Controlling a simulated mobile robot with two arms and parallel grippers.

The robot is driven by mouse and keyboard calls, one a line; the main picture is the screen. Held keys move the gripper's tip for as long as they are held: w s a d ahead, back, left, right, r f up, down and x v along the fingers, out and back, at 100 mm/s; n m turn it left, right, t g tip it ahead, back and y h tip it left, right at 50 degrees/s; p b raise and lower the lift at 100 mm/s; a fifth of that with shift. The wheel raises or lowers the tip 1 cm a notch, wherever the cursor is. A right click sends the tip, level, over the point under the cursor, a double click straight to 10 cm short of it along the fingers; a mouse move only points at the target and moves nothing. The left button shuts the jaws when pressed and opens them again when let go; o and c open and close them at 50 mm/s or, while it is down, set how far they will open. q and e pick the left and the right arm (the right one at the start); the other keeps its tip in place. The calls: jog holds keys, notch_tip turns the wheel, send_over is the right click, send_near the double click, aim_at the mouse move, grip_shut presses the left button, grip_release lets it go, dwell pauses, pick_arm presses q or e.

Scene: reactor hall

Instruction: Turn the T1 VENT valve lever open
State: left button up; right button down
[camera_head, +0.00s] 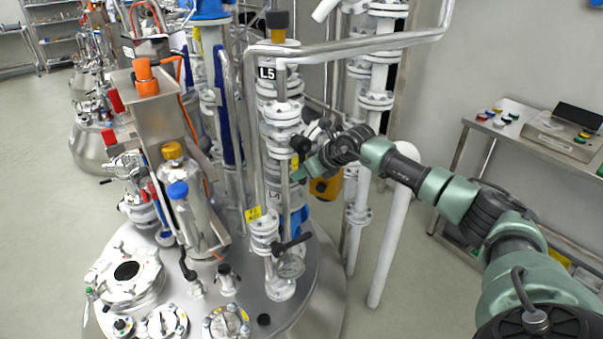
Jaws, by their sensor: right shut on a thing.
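My right arm reaches in from the right to the white flanged pipe stack on the steel reactor lid. My right gripper (301,172) is shut on a lever at the middle of this stack, just below a round black knob (300,145). The gripper and wrist hide most of the lever, so its angle is not clear. No T1 VENT label is readable. A black lever handle (293,243) sits lower on the stack, apart from the gripper, beside a round gauge (290,267). My left gripper is not in view.
A steel reactor lid (240,290) with several ports lies below. A bent pipe (350,48) crosses above the gripper. A white vertical pipe (392,245) stands below my forearm. A steel bench (530,140) with a grey device is at the right.

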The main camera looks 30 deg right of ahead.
jog(key=shift+d+f, duration=0.1)
jog(key=shift+d, duration=0.05)
jog(key=c, duration=1.3)
grip_release()
jog(key=b+v, duration=0.2)
jog(key=v, duration=0.5)
jog(key=shift+s+d+r+b, duration=0.1)
jog(key=shift+s+r+b, duration=0.2)
jog(key=shift+b, duration=0.1)
